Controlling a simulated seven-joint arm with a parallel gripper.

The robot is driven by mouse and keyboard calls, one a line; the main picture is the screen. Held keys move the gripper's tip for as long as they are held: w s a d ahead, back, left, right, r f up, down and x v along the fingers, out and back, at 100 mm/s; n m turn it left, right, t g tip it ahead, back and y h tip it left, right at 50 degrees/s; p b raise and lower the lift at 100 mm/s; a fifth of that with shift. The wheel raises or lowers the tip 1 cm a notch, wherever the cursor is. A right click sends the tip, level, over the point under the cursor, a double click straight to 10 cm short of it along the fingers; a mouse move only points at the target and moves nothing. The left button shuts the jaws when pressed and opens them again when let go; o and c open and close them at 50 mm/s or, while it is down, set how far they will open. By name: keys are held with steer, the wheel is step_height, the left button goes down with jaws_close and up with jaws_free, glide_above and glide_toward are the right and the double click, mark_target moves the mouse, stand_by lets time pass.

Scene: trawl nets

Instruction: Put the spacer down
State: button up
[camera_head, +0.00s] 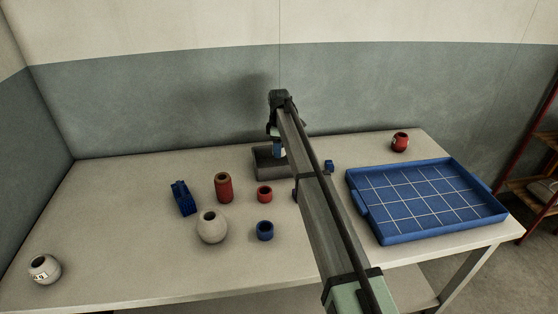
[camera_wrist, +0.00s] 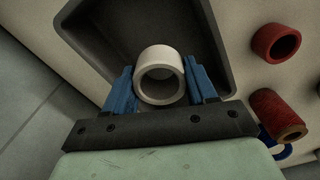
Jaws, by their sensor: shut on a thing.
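The spacer, a short white ring (camera_wrist: 143,88), sits between the blue fingers of my gripper (camera_wrist: 160,78) in the wrist view. The gripper is shut on its sides, and its round opening faces the camera. Behind it in that view is a dark grey open bin (camera_wrist: 110,32), with the ring over the bin's inside. In the head view my gripper (camera_head: 278,150) is at the grey bin (camera_head: 265,174), partly hidden by my arm. The height of the ring above the bin floor is hard to tell.
A red ring (camera_head: 264,194), a red cylinder (camera_head: 223,188), a blue ring (camera_head: 265,231), a blue piece (camera_head: 183,198) and a pale round pot (camera_head: 211,228) stand left of my arm. A blue gridded tray (camera_head: 410,238) and a red pot (camera_head: 400,142) are at right. The left table is mostly clear.

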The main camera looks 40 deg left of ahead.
steer(key=shift+f, duration=3.35)
steer(key=shift+f, duration=0.15)
steer(key=o, duration=1.1)
steer(key=shift+c, duration=0.2)
step_height(320, 180, up, 12)
steer(key=shift+r, duration=0.2)
